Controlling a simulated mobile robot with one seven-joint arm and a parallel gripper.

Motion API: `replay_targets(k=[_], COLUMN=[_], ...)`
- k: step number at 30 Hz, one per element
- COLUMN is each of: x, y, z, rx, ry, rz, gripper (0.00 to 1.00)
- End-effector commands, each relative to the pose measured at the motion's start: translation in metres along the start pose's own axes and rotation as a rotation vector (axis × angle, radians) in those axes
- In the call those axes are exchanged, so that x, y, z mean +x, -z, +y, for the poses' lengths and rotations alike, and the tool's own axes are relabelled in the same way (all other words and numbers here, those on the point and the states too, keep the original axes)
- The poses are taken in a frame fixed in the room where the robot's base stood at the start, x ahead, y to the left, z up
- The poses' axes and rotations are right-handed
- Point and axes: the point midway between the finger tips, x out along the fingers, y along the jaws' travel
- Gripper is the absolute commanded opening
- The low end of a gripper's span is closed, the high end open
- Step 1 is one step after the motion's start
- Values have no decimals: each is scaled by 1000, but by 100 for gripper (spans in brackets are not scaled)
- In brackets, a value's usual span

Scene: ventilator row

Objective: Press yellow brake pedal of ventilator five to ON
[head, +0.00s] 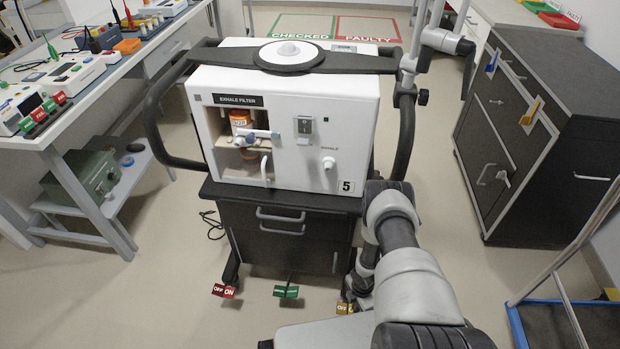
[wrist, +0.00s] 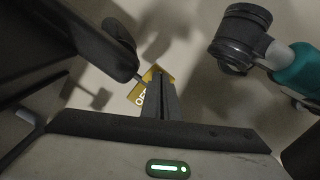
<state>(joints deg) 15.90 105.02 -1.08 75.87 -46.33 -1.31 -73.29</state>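Ventilator five (head: 346,187) is the white unit with a "5" label on a dark cart, in the middle of the head view. Its yellow brake pedal (head: 343,308) is low at the cart's right front, partly hidden by my arm. In the wrist view the yellow pedal (wrist: 148,80) shows part of a white "OF" marking. My gripper (wrist: 159,80) looks shut, its fingers together and empty, and covers part of the pedal. I cannot tell whether the fingertips touch it. My gripper is hidden in the head view.
A red pedal (head: 224,291) and a green pedal (head: 286,291) are further left under the cart. A dark cabinet (head: 535,120) stands right, a workbench (head: 120,80) left. A blue-edged frame (head: 560,302) is at lower right.

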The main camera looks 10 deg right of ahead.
Motion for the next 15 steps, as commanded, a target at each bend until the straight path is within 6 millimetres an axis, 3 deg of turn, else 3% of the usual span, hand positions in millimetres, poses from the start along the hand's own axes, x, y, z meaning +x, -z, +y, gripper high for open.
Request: replay_targets(k=[8, 15], x=[5, -16], y=[3, 2], z=[0, 1], rx=[0, -2], ry=[-2, -2], rz=[5, 2], gripper=[0, 0])
